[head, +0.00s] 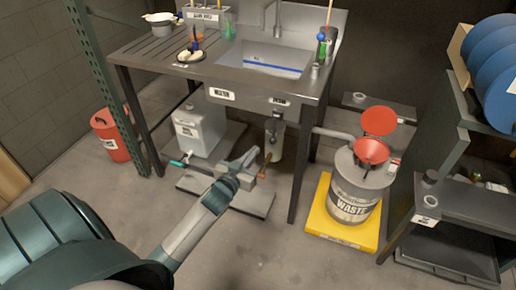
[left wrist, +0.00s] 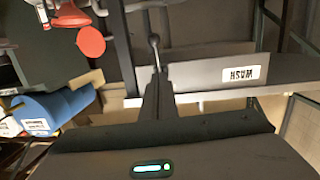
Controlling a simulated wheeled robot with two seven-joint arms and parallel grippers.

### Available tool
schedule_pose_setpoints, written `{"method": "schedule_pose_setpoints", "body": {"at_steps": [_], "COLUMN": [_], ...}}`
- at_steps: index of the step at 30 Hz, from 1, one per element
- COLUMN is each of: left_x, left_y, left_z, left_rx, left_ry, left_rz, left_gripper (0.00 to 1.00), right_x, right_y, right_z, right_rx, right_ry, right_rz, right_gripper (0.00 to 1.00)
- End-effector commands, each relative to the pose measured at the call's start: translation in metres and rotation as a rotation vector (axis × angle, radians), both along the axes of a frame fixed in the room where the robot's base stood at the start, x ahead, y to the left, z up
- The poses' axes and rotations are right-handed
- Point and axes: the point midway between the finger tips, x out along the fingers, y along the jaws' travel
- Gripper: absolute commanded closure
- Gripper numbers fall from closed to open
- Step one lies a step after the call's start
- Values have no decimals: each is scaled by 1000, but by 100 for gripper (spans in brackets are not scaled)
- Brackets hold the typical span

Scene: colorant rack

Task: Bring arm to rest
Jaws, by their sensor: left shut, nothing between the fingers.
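My left arm comes in from the lower left of the head view. Its gripper (head: 250,156) is out in front of the sink bench, seen against the floor and the low grey platform. In the left wrist view the gripper (left wrist: 154,42) points away from the camera, its fingers together with nothing between them. My right gripper is in neither view.
The sink bench (head: 165,55) stands behind the gripper, with a white jug (head: 200,130) under it. A waste drum (head: 355,190) with a red funnel stands on a yellow base (head: 320,222) at right. A red bin (head: 110,135) is at left. Floor in front is clear.

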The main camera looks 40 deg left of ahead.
Motion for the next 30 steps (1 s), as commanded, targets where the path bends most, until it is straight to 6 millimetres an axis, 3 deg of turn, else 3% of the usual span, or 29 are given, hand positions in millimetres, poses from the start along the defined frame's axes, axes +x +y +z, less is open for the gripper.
{"method": "schedule_pose_setpoints", "body": {"at_steps": [6,23,26,30], "left_x": [-11,-11,-12,-17], "left_y": [-2,-2,-3,-10], "left_z": [2,2,-3,-28], "left_rx": [1,1,0,-1], "left_ry": [0,0,9,55], "left_rz": [0,0,-1,-6], "left_gripper": [100,100,100,100], "right_x": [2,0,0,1], "right_y": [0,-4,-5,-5], "right_z": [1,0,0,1], "right_rx": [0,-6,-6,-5], "right_ry": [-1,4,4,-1], "right_rz": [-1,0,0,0], "right_gripper": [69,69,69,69]}}
